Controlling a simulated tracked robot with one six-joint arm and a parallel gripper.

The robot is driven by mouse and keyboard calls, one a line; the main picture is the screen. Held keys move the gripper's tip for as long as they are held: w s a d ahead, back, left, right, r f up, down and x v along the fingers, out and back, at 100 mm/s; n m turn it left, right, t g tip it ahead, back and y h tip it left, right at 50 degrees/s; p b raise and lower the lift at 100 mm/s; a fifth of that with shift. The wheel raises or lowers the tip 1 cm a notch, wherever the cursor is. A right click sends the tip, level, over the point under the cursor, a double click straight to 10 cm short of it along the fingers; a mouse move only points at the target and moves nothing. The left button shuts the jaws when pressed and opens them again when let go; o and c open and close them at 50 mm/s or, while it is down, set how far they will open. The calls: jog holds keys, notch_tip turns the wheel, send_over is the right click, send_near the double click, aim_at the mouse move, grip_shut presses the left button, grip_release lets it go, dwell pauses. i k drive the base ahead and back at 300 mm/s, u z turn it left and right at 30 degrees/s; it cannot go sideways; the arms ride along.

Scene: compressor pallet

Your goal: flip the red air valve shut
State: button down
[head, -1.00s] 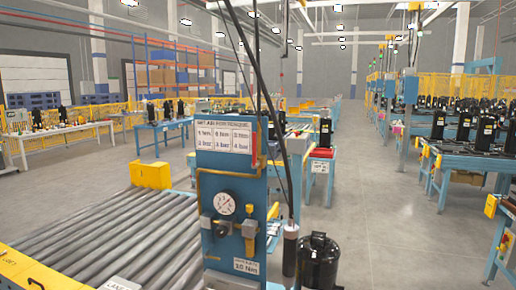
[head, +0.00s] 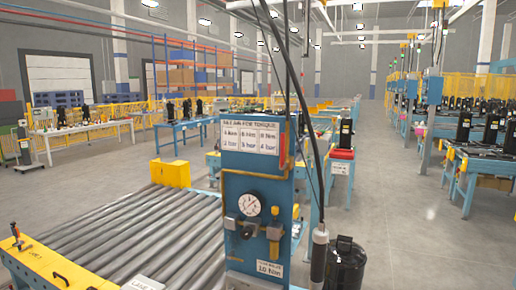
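A blue station post (head: 256,185) stands in the middle of the head view. On its upper right edge is a narrow upright red piece (head: 283,150), which looks like the red air valve's lever; it is small, and I cannot tell whether it is open or shut. A round white pressure gauge (head: 249,204) and brass fittings (head: 274,231) are lower on the post. A white card of torque and pressure values (head: 250,135) is on its upper face. My gripper is not in view.
A roller conveyor (head: 130,235) fills the lower left, with a yellow block (head: 171,173) at its far end. A dark tool (head: 319,255) hangs on a cable right of the post, beside a black compressor (head: 346,262). Open grey floor (head: 410,220) lies to the right.

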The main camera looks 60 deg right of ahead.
aim_at(283, 164)
jog(key=i, duration=0.9)
jog(key=z, duration=0.05)
